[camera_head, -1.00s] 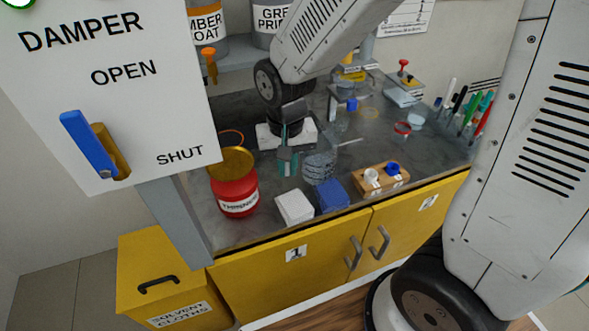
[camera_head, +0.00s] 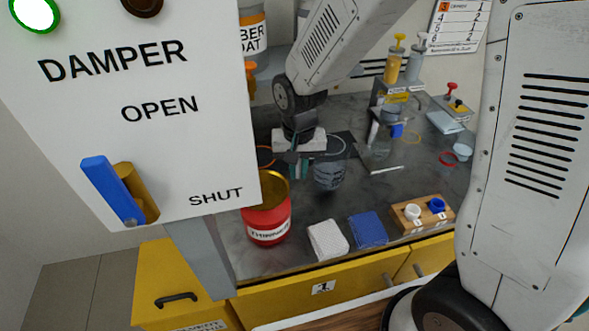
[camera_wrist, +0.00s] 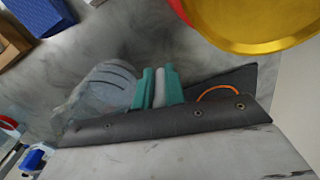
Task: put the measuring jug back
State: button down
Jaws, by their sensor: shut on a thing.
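The measuring jug (camera_head: 329,174) is clear with dark markings and stands out against the grey bench. My gripper (camera_head: 299,167) is at its left side, with teal fingers shut on its handle. In the wrist view the pale handle is pinched between the teal fingers (camera_wrist: 158,88), and the clear jug body (camera_wrist: 98,88) lies to their left. A dark mat (camera_head: 350,146) lies on the bench behind the jug. I cannot tell whether the jug's base touches the bench or is slightly above it.
A red can (camera_head: 267,222) with an open gold top stands left in front of the gripper. A white cloth block (camera_head: 327,240), a blue one (camera_head: 368,229) and a wooden holder (camera_head: 422,214) line the front edge. The damper panel (camera_head: 150,120) blocks the left.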

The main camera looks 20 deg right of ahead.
jog(key=shift+w, duration=0.4)
jog(key=shift+w+f, duration=0.15)
jog(key=shift+f, duration=0.75)
jog(key=shift+w+f, duration=0.1)
jog(key=shift+f, duration=0.8)
jog(key=shift+f, duration=0.1)
jog(key=c, duration=1.5)
grip_release()
jog(key=shift+a, duration=0.1)
jog(key=shift+o, duration=0.2)
